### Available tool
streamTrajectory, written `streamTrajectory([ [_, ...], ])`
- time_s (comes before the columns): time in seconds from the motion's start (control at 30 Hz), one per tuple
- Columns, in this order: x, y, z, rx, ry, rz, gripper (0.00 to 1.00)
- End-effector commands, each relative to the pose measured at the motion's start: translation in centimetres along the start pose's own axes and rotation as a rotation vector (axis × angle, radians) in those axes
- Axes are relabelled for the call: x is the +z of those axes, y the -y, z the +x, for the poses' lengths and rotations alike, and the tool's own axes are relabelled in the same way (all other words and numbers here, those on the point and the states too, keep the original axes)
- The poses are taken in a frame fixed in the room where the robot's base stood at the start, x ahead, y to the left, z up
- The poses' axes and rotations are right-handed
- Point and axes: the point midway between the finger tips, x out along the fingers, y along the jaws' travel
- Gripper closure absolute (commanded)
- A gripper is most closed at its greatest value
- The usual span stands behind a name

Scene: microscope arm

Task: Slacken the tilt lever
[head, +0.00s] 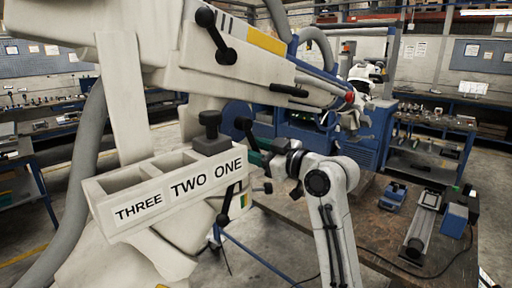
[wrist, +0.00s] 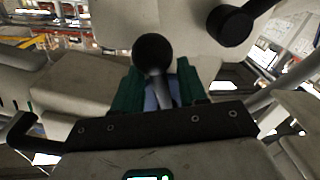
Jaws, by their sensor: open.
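My gripper (head: 258,158) is open, with green fingers, at the right side of the microscope arm's holder. In the wrist view a black ball-ended lever (wrist: 153,58) stands between the two green fingers (wrist: 156,88), with its stem running down between them. In the head view a black ball lever (head: 243,124) shows just above the fingers and looks like the same one. I cannot tell if the fingers touch it. No label naming the tilt lever is readable. Another black lever (head: 215,36) with two ball ends sits higher on the pale arm.
A pale holder (head: 128,232) marked THREE, TWO, ONE lies left of my gripper; a dark knob block (head: 210,135) sits in it. A lower lever (head: 224,205) has a coloured strip beside it. A black handle (head: 289,90) is above. A workbench (head: 375,222) with tools stands right.

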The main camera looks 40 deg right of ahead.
Motion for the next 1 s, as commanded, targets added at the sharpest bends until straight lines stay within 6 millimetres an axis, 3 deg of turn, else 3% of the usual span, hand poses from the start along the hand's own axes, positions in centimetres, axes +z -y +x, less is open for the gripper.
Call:
streamTrajectory([
  [0.27, 0.03, 0.0, 0.08, 0.0, 0.0, 0.0, 0.6],
  [0.7, 0.04, 0.0, 0.05, 0.0, 0.0, 0.001, 1.0],
  [1.0, 0.05, 0.01, 0.05, 0.0, 0.001, 0.001, 1.0],
])
